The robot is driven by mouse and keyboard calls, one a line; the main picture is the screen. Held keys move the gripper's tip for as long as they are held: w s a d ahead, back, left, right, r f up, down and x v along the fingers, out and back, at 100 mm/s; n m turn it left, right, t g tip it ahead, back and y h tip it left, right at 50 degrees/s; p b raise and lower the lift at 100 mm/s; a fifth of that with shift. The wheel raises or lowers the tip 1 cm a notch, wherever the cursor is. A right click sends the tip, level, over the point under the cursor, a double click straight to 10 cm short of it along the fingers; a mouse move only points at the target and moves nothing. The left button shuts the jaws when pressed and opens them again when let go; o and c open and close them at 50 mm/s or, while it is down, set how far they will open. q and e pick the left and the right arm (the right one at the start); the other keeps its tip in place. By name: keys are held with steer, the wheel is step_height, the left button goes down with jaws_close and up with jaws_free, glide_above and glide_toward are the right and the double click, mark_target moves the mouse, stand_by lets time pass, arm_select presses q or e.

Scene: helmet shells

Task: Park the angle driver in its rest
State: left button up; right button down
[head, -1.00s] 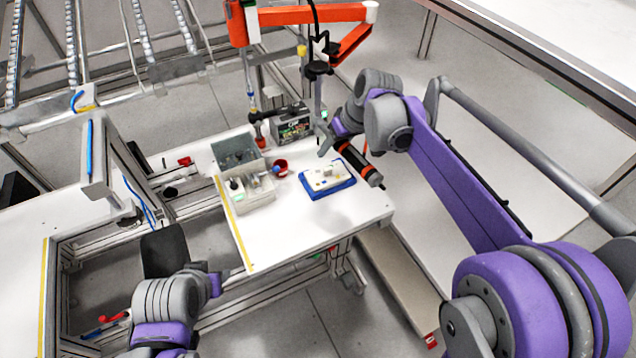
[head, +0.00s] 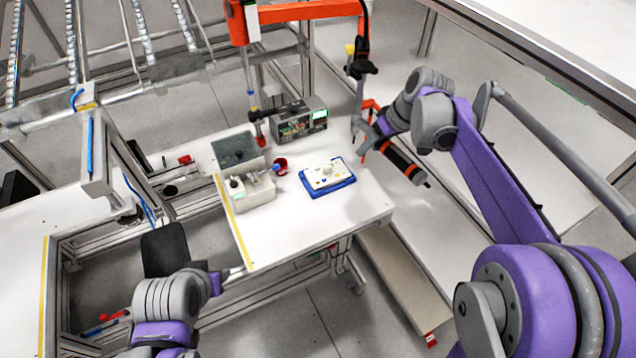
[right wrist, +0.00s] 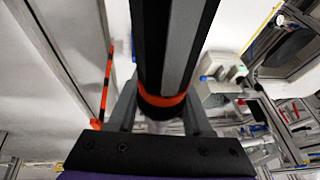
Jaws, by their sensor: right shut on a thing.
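The angle driver (head: 402,162) is a black cylinder with orange bands. My right gripper (head: 365,138) is shut on it, and the tool is tilted in the air beyond the right edge of the white table. In the right wrist view, the black body (right wrist: 175,45) with its orange ring stands between the fingers (right wrist: 160,112). A jointed orange support arm (head: 362,40) reaches down toward the tool through a black joint and rod. I cannot pick out the tool's rest with certainty. My left arm is low at the left; its gripper (head: 234,272) barely shows.
Another red-and-black tool (head: 258,128) hangs behind the bins. The table's front is clear.

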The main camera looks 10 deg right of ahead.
steer(key=shift+s+d, duration=0.1)
steer(key=shift+d, duration=0.95)
arm_select(q)
steer(key=shift+r, duration=0.1)
arm_select(e)
steer(key=shift+w, duration=0.2)
arm_select(q)
steer(key=shift+w+r+p, duration=0.45)
steer(key=shift+w+r, duration=0.05)
steer(key=shift+r, duration=0.1)
arm_select(e)
steer(key=w+d, duration=0.3)
steer(key=w, duration=0.2)
steer(key=shift+w+d, duration=0.15)
jaws_free()
steer(key=v, duration=1.1)
